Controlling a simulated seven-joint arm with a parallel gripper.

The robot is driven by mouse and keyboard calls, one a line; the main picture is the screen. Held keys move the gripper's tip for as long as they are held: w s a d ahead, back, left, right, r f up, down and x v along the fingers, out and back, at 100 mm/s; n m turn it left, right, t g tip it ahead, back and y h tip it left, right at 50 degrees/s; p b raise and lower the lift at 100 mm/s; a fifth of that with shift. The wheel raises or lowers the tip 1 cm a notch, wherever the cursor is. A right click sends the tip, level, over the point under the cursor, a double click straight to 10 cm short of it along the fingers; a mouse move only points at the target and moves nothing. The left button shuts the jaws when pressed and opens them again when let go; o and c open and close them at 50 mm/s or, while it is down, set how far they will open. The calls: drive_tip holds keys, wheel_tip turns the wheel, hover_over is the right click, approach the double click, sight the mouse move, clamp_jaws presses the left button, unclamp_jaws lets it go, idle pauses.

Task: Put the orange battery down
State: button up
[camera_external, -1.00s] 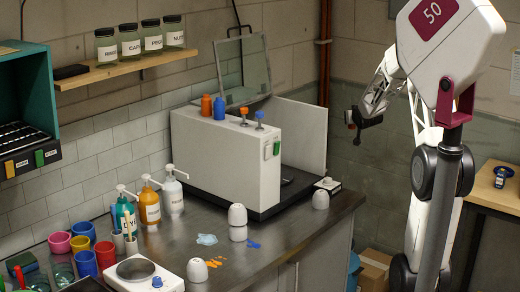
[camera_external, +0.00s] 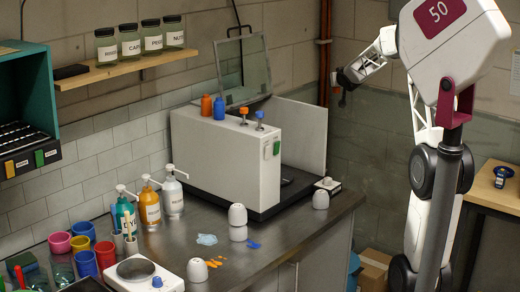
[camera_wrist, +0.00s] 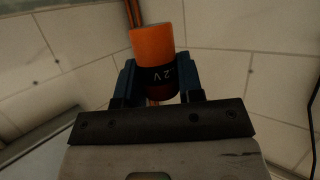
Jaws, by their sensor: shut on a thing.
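The orange battery (camera_wrist: 152,44) shows in the wrist view, with an orange end and a dark band bearing "2V". My gripper (camera_wrist: 157,84) is shut on it, with a dark blue finger on each side of the dark band. The battery's far part is hidden by my gripper. In the external view my gripper (camera_external: 343,86) is high in the air, right of the white machine and in front of the back wall. The battery is too small and dark to make out there.
The steel bench (camera_external: 275,232) holds a white machine (camera_external: 222,160), several white cups, pump bottles and coloured pots. A wooden shelf (camera_external: 125,70) carries several jars. A black rack (camera_external: 25,150) stands at the left.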

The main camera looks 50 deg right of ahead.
drive_tip(key=shift+w+a+r+n+t+y, duration=0.45)
drive_tip(key=shift+w+a+r+n+y, duration=0.6)
drive_tip(key=shift+a+r, duration=2.45)
drive_tip(key=shift+w+a+r+n+t+y, duration=0.6)
drive_tip(key=shift+w+a+r, duration=0.7)
drive_tip(key=shift+r, duration=4.3)
drive_tip(key=s+a+f+n+y, duration=0.2)
drive_tip(key=s+a+f, duration=0.5)
drive_tip(key=a+f, duration=0.65)
drive_tip(key=s+a+f+n+y, duration=0.1)
drive_tip(key=s+a+f+y, duration=0.1)
drive_tip(key=s+a+f, duration=0.85)
drive_tip(key=s+a+f+n+y, duration=0.2)
drive_tip(key=s+a+f, duration=0.1)
drive_tip(key=a+f, duration=1.35)
drive_tip(key=s+a+f+n+y, duration=0.1)
drive_tip(key=s+a+n+y, duration=0.1)
drive_tip(key=s+a, duration=0.7)
drive_tip(key=s+a+f+n+g+y, duration=0.1)
drive_tip(key=s+a+n+y, duration=0.2)
drive_tip(key=s+a, duration=0.6)
drive_tip(key=a+y, duration=0.1)
drive_tip(key=a, duration=0.5)
drive_tip(key=shift+s+a+f, duration=0.15)
drive_tip(key=shift+a+f, duration=0.05)
drive_tip(key=shift+a, duration=0.2)
